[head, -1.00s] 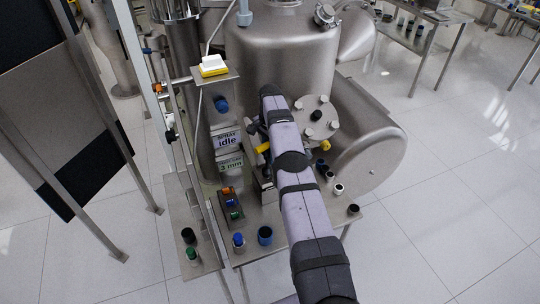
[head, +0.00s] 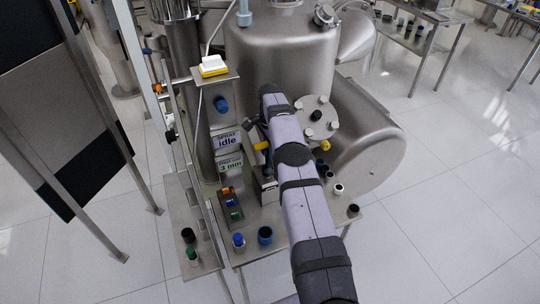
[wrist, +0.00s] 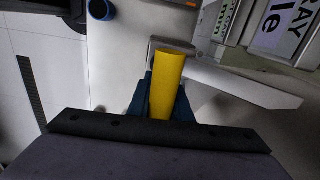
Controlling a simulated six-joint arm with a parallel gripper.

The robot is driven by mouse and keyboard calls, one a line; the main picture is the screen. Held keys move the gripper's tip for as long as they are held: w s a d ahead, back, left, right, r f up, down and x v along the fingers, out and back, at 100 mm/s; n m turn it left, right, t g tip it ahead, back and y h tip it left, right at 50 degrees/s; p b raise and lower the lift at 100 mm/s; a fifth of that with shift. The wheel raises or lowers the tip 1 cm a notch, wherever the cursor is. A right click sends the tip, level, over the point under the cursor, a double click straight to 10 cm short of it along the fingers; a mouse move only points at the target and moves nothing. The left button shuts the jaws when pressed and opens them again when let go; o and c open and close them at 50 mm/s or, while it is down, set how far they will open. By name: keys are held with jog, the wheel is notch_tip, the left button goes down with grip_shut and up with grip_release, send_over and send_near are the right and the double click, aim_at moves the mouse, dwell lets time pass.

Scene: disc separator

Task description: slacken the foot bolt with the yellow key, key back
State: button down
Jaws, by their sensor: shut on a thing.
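The yellow key (wrist: 170,78) stands out between the dark blue fingers of my gripper (wrist: 163,102) in the wrist view. The gripper is shut on it. The key's far end overlaps a grey metal part (wrist: 160,45) with a long pale flat bar (wrist: 240,83) running off to the right. I cannot tell whether the key touches that part. In the head view a bit of yellow (head: 262,146) shows just left of my arm, which hides most of the gripper. I cannot make out the foot bolt.
A switch box (head: 231,205) and several cups, one blue (head: 265,235), stand on the bench. A second yellow piece (head: 324,146) is right of my arm. A steel vessel (head: 285,60) rises behind.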

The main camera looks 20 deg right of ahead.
jog(key=m, duration=0.5)
jog(key=shift+s+a, duration=0.1)
jog(key=shift+s, duration=0.2)
jog(key=shift+s+m, duration=0.1)
jog(key=shift+m, duration=1.1)
jog(key=m, duration=0.2)
jog(key=shift+a+m, duration=0.1)
jog(key=shift+m, duration=0.2)
jog(key=m, duration=0.3)
jog(key=shift+s+a+m, duration=0.15)
jog(key=shift+m, duration=0.15)
jog(key=m, duration=0.4)
jog(key=shift+s+a, duration=0.1)
jog(key=shift+a, duration=0.05)
jog(key=shift+f, duration=0.2)
jog(key=shift+f+b, duration=0.4)
